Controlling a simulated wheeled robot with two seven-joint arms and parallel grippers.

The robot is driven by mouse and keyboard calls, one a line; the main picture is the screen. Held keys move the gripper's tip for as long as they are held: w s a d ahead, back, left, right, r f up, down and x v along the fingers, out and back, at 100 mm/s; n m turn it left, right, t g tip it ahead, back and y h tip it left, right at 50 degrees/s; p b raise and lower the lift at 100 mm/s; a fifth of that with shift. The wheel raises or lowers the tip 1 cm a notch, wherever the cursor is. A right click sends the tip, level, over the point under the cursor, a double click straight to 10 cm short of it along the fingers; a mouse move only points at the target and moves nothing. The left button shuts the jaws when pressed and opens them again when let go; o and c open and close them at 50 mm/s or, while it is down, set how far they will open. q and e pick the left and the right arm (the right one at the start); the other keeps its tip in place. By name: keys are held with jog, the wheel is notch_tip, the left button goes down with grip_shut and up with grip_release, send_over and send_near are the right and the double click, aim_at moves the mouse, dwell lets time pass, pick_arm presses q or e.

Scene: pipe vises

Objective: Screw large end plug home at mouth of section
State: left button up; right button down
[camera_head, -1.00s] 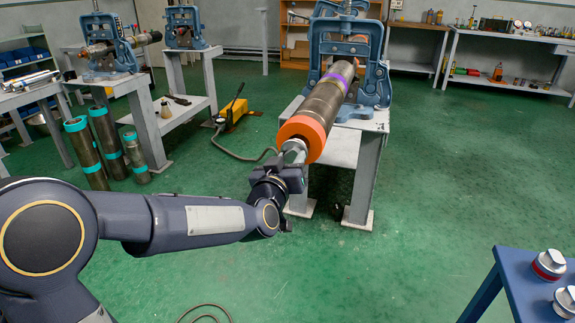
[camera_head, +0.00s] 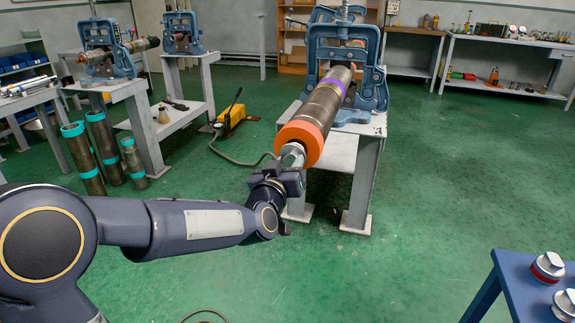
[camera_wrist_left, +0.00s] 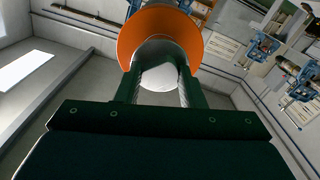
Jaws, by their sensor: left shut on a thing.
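The pipe section (camera_head: 323,103) lies clamped in the blue vise (camera_head: 345,55), with a purple band near the vise and an orange ring (camera_head: 303,138) at its near mouth. The large end plug (camera_head: 292,152) is a silver-grey piece at that mouth, in line with the section. My left gripper (camera_head: 287,168) is shut on the plug from the near side. In the left wrist view the two fingers stand either side of the pale plug (camera_wrist_left: 161,78), in front of the orange ring (camera_wrist_left: 192,36). How deep the plug sits is hidden. My right gripper is not in view.
A blue table (camera_head: 525,290) at the lower right bears two silver plugs, one with a red band (camera_head: 547,267). Several pipes with teal bands (camera_head: 104,140) stand on the floor at left. A yellow pump (camera_head: 231,117) lies behind my arm. The green floor at right is clear.

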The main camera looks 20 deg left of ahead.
pick_arm(q)
jog(key=shift+w, duration=1.4)
dwell(0.8)
jog(key=o, duration=1)
jog(key=shift+o, duration=0.2)
jog(key=shift+s, duration=0.1)
